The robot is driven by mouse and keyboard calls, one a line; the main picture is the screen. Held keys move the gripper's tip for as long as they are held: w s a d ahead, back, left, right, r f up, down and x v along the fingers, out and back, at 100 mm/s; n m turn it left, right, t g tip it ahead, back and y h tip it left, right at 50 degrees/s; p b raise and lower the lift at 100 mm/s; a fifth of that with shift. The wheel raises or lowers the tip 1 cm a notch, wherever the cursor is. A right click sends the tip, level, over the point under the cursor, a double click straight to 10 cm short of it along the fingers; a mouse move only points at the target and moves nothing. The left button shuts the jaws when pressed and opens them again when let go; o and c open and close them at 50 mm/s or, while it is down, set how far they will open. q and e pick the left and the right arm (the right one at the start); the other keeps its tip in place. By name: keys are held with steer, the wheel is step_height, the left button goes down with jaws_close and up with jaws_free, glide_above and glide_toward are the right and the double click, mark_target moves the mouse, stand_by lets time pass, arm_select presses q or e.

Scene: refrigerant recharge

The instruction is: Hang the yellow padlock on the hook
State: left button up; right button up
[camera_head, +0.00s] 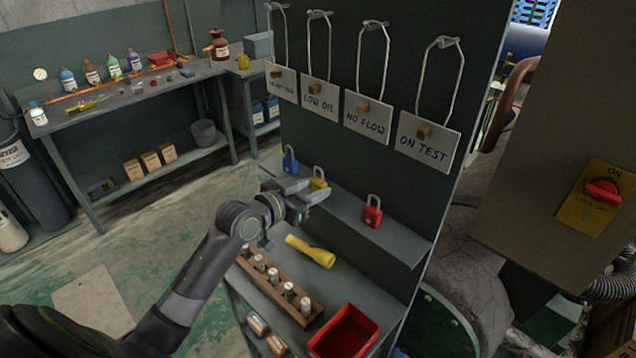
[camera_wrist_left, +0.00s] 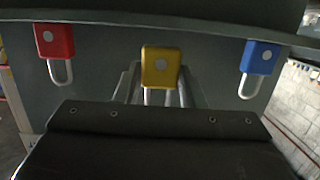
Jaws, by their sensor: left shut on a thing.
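The yellow padlock (camera_head: 318,183) is at the small grey shelf on the dark panel, between a blue padlock (camera_head: 290,160) and a red padlock (camera_head: 372,211). My left gripper (camera_head: 308,188) is shut on the yellow padlock. In the left wrist view the yellow padlock (camera_wrist_left: 161,68) shows between the fingers, its shackle partly hidden by the gripper. The red padlock (camera_wrist_left: 55,45) and the blue padlock (camera_wrist_left: 259,60) show on either side, apart from the gripper. My right gripper is not in view.
Lettered tags (camera_head: 366,122) with wire loops hang above the shelf (camera_head: 400,240). Below are a yellow flashlight (camera_head: 312,252), a wooden rack (camera_head: 262,285) and a red tray (camera_head: 372,318). A red switch (camera_head: 602,192) is at the right. Open floor lies left.

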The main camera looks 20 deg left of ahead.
arm_select(q)
steer(key=v, duration=0.2)
steer(key=f+p+v, duration=0.1)
steer(key=v, duration=0.2)
steer(key=shift+s+a, duration=0.15)
steer(key=shift+s, duration=0.25)
steer(key=shift+f, duration=0.1)
stand_by(0.3)
steer(key=s+d+f+m+g+h+b, duration=0.1)
steer(key=s+d+f+m+h+b, duration=0.1)
steer(key=s+d+f+b, duration=0.7)
steer(key=s+b, duration=0.3)
steer(key=shift+f+h, duration=0.3)
steer(key=shift+f, duration=0.05)
stand_by(0.3)
steer(key=shift+s+d, duration=0.1)
steer(key=shift+s, duration=0.05)
